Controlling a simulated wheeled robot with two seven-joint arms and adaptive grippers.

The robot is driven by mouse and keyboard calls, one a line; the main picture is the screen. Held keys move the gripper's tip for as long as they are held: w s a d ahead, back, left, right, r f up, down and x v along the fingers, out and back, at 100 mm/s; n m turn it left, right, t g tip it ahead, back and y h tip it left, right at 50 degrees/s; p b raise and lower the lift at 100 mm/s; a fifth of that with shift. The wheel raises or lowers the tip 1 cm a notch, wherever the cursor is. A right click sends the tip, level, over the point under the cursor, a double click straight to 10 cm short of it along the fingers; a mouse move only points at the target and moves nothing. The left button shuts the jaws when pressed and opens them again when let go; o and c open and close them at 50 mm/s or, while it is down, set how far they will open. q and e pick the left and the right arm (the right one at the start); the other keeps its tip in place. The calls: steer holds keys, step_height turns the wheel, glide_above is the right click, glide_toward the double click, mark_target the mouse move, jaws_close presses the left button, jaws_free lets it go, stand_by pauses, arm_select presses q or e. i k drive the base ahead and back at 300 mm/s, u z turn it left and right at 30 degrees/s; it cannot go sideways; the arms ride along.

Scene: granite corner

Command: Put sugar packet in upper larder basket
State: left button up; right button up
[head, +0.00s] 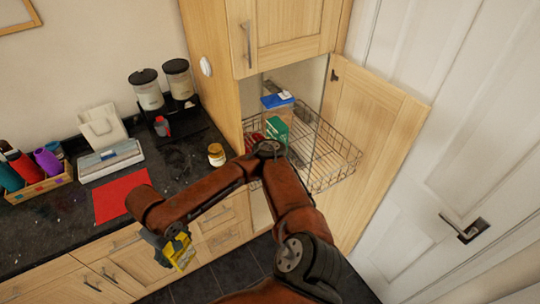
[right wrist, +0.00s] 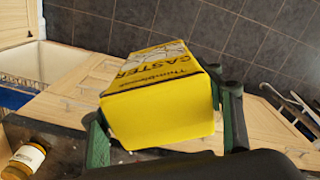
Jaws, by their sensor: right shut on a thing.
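The sugar packet (head: 183,254) is a yellow pack marked "CASTER", held in my right gripper (head: 172,246) in front of the drawers below the counter edge. In the right wrist view the packet (right wrist: 160,118) sits tilted between the green fingers, with one yellow end facing the camera. The upper larder basket (head: 345,168) is a wire basket pulled out of the open tall cupboard, up and to the right of the gripper. My right forearm hides part of its front. My left gripper is not in view.
The basket holds a blue-lidded container (head: 277,101), a green box (head: 277,130) and something red. The open cupboard door (head: 372,150) flanks its right side. Lidded canisters stand behind.

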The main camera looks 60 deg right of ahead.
mark_target(313, 152)
steer(key=z, duration=1.25)
